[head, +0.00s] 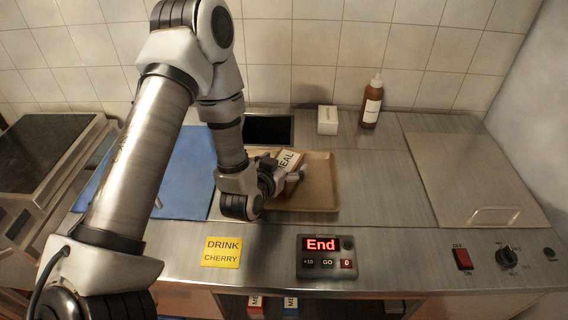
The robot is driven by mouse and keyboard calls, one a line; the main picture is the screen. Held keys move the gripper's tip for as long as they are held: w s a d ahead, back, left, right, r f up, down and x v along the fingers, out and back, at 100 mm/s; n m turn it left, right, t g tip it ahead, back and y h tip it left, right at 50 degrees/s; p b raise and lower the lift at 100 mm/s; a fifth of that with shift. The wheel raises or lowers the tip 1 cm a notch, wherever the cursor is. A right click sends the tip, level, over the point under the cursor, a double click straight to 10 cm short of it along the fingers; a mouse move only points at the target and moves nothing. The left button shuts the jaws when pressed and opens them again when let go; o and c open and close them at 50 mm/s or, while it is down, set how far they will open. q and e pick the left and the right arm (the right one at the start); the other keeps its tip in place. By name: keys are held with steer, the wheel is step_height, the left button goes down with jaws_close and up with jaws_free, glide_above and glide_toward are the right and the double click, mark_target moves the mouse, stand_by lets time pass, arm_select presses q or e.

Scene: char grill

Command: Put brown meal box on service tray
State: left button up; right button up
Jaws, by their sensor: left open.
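The brown meal box (288,160), with a white face lettered "MEAL", is over the left part of the tan service tray (322,198) in the head view. It looks tilted, and its lower part is hidden behind my gripper. I cannot tell whether it rests fully on the tray. My left gripper (286,182) is open, low over the tray and right at the near side of the box. The arm and wrist hide the tray's left edge. My right gripper is not in view.
A sauce bottle (371,103) and a small white box (327,120) stand behind the tray. A blue mat (187,180) lies left. A yellow "DRINK CHERRY" note (221,252) and a timer reading "End" (325,257) are in front. A steel lid (470,180) lies right.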

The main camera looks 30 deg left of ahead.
arm_select(q)
steer(key=shift+s, duration=0.3)
steer(key=shift+s+d+r+b, duration=0.1)
steer(key=shift+s+b, duration=0.1)
steer(key=shift+s, duration=0.15)
steer(key=shift+s+r+b, duration=0.1)
steer(key=shift+s+b, duration=0.05)
steer(key=shift+s, duration=0.2)
steer(key=shift+s+d+r+p, duration=0.15)
steer(key=shift+s+r+p, duration=0.75)
steer(key=shift+p, duration=0.15)
steer(key=p+v, duration=0.7)
steer(key=p, duration=0.2)
steer(key=shift+s+f+p, duration=0.3)
steer(key=shift+s+p, duration=0.05)
steer(key=shift+s, duration=0.1)
steer(key=shift+w+d, duration=0.1)
